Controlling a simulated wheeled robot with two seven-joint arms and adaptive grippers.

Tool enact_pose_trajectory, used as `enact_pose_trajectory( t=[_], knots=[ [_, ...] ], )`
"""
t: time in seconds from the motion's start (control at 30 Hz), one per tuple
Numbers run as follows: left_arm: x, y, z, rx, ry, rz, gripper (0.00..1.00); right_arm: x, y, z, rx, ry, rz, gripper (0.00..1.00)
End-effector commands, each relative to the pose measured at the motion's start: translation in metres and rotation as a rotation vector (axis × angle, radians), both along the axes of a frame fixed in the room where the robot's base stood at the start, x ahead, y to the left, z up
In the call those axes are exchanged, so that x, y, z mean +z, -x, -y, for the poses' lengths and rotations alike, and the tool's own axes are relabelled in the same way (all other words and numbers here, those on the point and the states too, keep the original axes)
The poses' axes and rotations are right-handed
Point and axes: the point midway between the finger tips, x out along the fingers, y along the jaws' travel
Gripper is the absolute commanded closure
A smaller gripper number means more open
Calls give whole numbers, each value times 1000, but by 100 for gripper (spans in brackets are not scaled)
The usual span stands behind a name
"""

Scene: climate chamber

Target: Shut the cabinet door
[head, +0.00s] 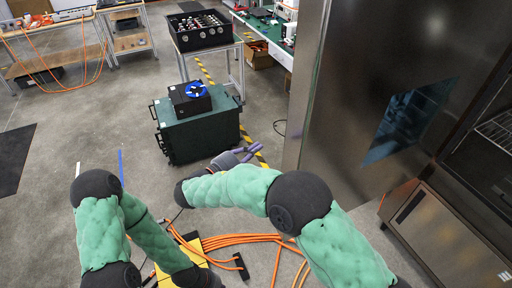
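The cabinet door (345,120) is a tall dark metal panel with a bluish window (410,118), on the right side of the head view. It stands open, and part of the cabinet's dark interior with a wire rack (497,130) shows to its right. My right gripper (251,149) has purple fingers and is left of the door's near edge, apart from it in the picture. Its fingers are spread with a gap and hold nothing visible. My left arm is folded at the lower left, and its gripper is outside the picture.
A dark green case (200,135) with a black box and blue spool stands on the floor ahead. Orange cables (235,240) lie on the floor below my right arm. A cart with a black crate (202,32) and workbenches stand further back. The floor at left is mostly clear.

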Motion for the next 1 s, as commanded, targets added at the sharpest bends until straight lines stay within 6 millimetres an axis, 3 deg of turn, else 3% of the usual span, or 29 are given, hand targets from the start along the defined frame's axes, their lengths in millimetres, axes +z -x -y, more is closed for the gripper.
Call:
enact_pose_trajectory(
  t=[0.43, 0.7, 1.0],
  knots=[
    [-5, 0, 0, 0, 0, 1, 100, -1, -49, 66, -3, -1, -2, 100],
    [-6, 0, 0, 0, 0, 1, 100, 0, -18, 73, 1, 0, -1, 100],
    [-6, 0, 0, 0, 0, 1, 100, -1, -11, 75, 0, 0, -2, 100]
  ],
)
